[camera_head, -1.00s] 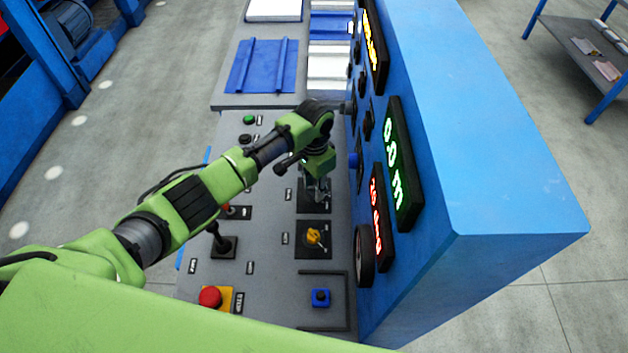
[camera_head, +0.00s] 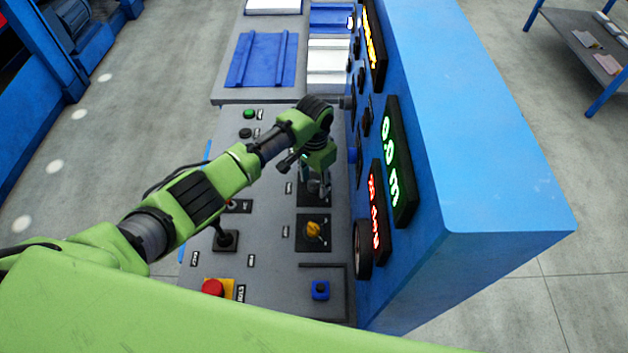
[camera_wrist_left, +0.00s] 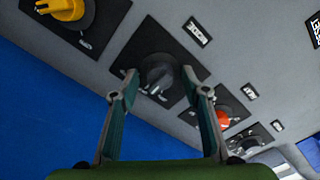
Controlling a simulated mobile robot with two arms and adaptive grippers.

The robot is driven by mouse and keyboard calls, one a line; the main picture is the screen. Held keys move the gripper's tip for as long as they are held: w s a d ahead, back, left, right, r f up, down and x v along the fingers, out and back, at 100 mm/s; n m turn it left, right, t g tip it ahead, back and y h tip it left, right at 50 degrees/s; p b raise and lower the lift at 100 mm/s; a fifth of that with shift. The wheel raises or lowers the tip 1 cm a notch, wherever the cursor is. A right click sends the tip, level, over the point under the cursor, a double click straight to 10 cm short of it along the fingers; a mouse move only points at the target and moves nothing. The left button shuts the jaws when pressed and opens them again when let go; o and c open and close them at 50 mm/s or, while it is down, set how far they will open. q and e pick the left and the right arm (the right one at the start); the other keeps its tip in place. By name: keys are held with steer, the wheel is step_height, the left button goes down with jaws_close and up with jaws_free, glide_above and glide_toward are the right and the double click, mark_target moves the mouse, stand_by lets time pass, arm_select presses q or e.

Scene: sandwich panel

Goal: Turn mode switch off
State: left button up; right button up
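The switch in front of my left gripper is a dark rotary knob (camera_wrist_left: 158,72) on a black square plate, taken to be the mode switch; its nearby label is too small to read surely. My left gripper (camera_wrist_left: 160,82) is open, with one finger on each side of the knob in the wrist view. I cannot tell whether the fingers touch it. In the head view the left gripper (camera_head: 317,188) points down over the knob's black plate, and largely hides the knob. My right gripper is not in view.
A yellow rotary knob (camera_head: 313,230) sits nearer on the grey panel (camera_head: 270,180). A red button (camera_head: 213,287), a black joystick (camera_head: 224,238) and a blue button (camera_head: 320,290) are also there. A blue upright housing with displays (camera_head: 400,165) stands close right of the gripper.

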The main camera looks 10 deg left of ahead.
mark_target(314, 182)
arm_select(q)
steer(key=shift+r, duration=0.15)
step_height(314, 182, up, 12)
stand_by(0.5)
steer(key=shift+s+f, duration=0.1)
steer(key=shift+f, duration=0.15)
